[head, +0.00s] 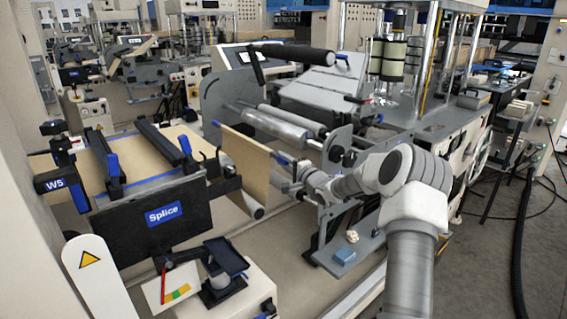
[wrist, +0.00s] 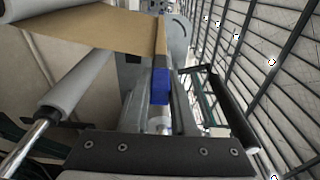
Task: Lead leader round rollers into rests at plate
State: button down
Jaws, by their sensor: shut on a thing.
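The leader (head: 247,162) is a brown kraft sheet that stretches from the splice table to my gripper. It also shows at the top of the wrist view (wrist: 105,28), ending in a stiff brown edge bar (wrist: 160,38) with a blue grip piece (wrist: 160,86). My gripper (head: 290,174) is shut on the blue piece; its fingers also show in the wrist view (wrist: 164,105). Grey rollers (head: 272,125) lie behind the leader, between grey side plates (head: 338,148). One light roller (wrist: 75,80) shows left in the wrist view. I cannot make out the rests.
The splice table (head: 150,225) with black clamp bars (head: 165,143) stands at left. A black-gripped bar (head: 298,53) sticks out above the rollers. A low grey shelf (head: 345,252) holds a blue block and a crumpled pale piece.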

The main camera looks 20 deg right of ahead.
notch_tip(320, 180, up, 15)
jog(key=p, duration=1.2)
jog(key=shift+r, duration=0.15)
jog(key=r+p, duration=0.2)
jog(key=d+r+p, duration=0.1)
jog(key=r+p, duration=0.2)
jog(key=shift+w+d, duration=0.1)
jog(key=shift+w, duration=0.05)
jog(key=shift+w, duration=0.1)
